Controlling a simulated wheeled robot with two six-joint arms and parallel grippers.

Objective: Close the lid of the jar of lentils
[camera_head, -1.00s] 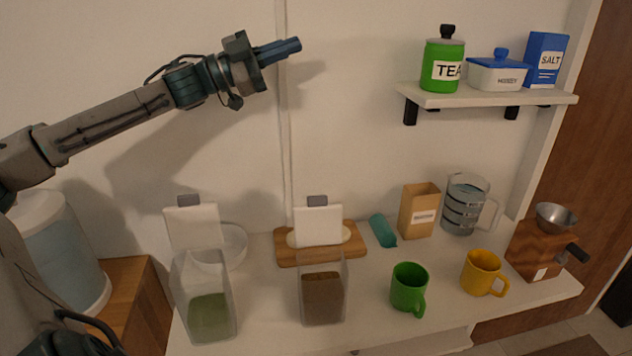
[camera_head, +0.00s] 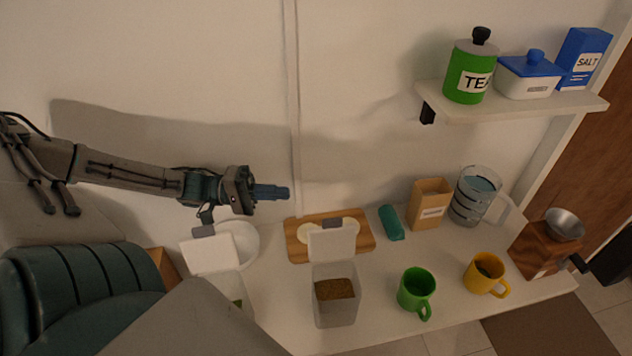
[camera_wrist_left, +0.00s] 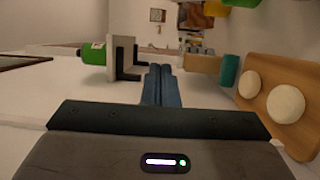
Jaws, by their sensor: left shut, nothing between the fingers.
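Two clear jars with white flip lids stand on the white counter. The right jar (camera_head: 338,308) holds brown grains that look like lentils; its lid (camera_head: 333,241) stands open, raised at the back. The left jar (camera_head: 237,290) has green contents, mostly hidden behind my own arm parts; its lid (camera_head: 208,255) is also open. No label shows on either jar. My left gripper (camera_head: 286,193) is shut and empty, in the air above and to the left of the right jar's lid, touching nothing. Its closed fingers also show in the left wrist view (camera_wrist_left: 161,80). My right gripper is out of view.
A wooden board (camera_head: 297,243) with pale round items lies behind the right jar. A green mug (camera_head: 416,290), yellow mug (camera_head: 484,273), paper bag (camera_head: 430,204), glass pitcher (camera_head: 470,195) and grinder (camera_head: 541,248) stand to the right. A wall shelf (camera_head: 520,107) hangs above.

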